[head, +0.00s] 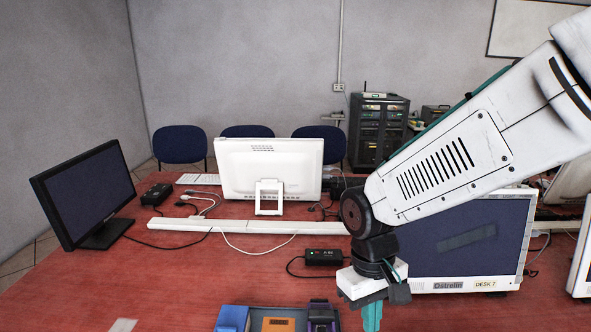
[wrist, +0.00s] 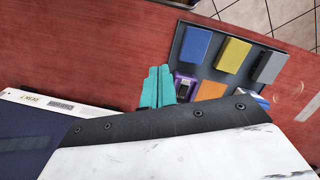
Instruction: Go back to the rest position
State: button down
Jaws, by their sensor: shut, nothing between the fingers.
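My gripper (head: 372,315) points down over the front of the red desk, with teal fingers together and nothing between them. In the wrist view the shut teal fingers (wrist: 157,86) show beside a dark tray (wrist: 181,53). The tray holds blue, yellow, grey and orange blocks and a purple-edged device (wrist: 186,86). My arm reaches in from the upper right of the head view and covers part of the monitor marked "Ostrelin" (head: 470,286).
A black monitor (head: 85,195) stands at the left, and a white monitor (head: 268,165) faces away at the middle back. A black power box (head: 323,257) with cables lies near my gripper. A white cable channel (head: 190,224) crosses the desk. The left front is mostly clear.

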jog(key=s+d+r+m+t, duration=0.3)
jog(key=s+d+r+m, duration=0.1)
jog(key=s+d+r, duration=0.8)
jog(key=shift+d+r+m+y, duration=0.2)
jog(key=shift+d+m+y, duration=0.2)
jog(key=shift+d, duration=0.3)
jog(key=shift+s, duration=0.1)
jog(key=w+a+f+n+g, duration=0.1)
jog(key=w+a+f+n, duration=0.5)
jog(key=w+a+f, duration=1.25)
jog(key=shift+w+a+f, duration=0.1)
jog(key=shift+a+f, duration=0.25)
jog(key=shift+f, duration=0.5)
jog(key=shift+w+a+f, duration=0.15)
jog(key=shift+a+f, duration=0.25)
jog(key=shift+f, duration=0.45)
jog(key=shift+w+a+f, duration=0.1)
jog(key=shift+a+f, duration=0.25)
jog(key=shift+f, duration=0.5)
